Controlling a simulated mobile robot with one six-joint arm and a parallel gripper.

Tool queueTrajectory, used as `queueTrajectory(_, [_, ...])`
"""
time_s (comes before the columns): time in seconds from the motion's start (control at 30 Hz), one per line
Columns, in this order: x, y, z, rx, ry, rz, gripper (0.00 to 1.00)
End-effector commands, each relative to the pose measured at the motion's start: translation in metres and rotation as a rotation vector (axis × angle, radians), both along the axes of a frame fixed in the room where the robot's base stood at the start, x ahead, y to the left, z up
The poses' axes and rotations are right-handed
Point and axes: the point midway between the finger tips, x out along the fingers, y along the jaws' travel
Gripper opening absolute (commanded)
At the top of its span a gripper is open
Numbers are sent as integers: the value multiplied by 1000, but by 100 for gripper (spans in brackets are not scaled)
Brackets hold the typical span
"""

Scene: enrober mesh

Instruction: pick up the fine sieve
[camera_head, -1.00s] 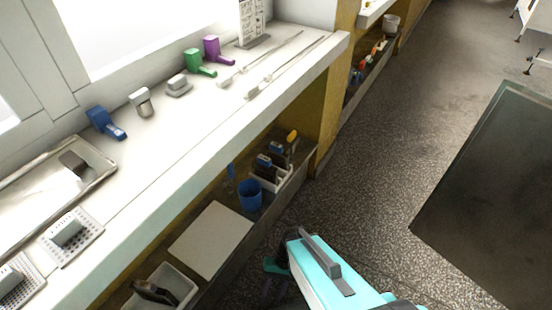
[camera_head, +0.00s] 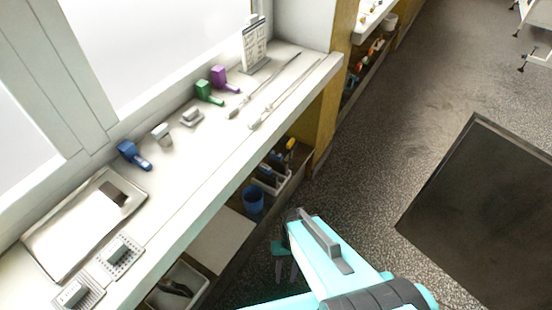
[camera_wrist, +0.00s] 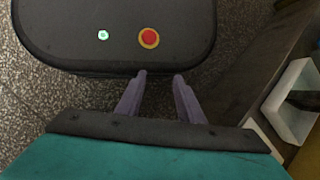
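Two square perforated plates with grey block handles lie at the lower left of the counter in the head view: one perforated plate (camera_head: 134,263) by the tray, another perforated plate (camera_head: 92,297) nearer the bottom edge. I cannot tell which is the fine sieve. My gripper (camera_head: 286,280) hangs below my teal arm, over the floor and well away from the plates. In the wrist view, my gripper (camera_wrist: 160,76) has its two fingers apart with nothing between them. The dark body with a red button beyond them is my base. No sieve shows in the wrist view.
A metal tray (camera_head: 55,226) lies beside the plates. Blue (camera_head: 130,153), green (camera_head: 207,92) and purple (camera_head: 222,78) scoops and long-handled tools (camera_head: 285,95) line the counter (camera_head: 215,165). A shelf below holds a blue cup (camera_head: 253,200) and a white bin (camera_head: 172,302). A dark mat (camera_head: 480,215) lies right.

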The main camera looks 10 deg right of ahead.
Motion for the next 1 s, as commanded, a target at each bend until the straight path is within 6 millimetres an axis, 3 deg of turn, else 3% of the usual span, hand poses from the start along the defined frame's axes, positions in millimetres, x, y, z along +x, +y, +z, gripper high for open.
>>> queueTrajectory(0.03, [-1, -2, 17, -7, 0, 5, 34])
queueTrajectory(1.0, [-13, -44, 166, -139, -2, 120, 34])
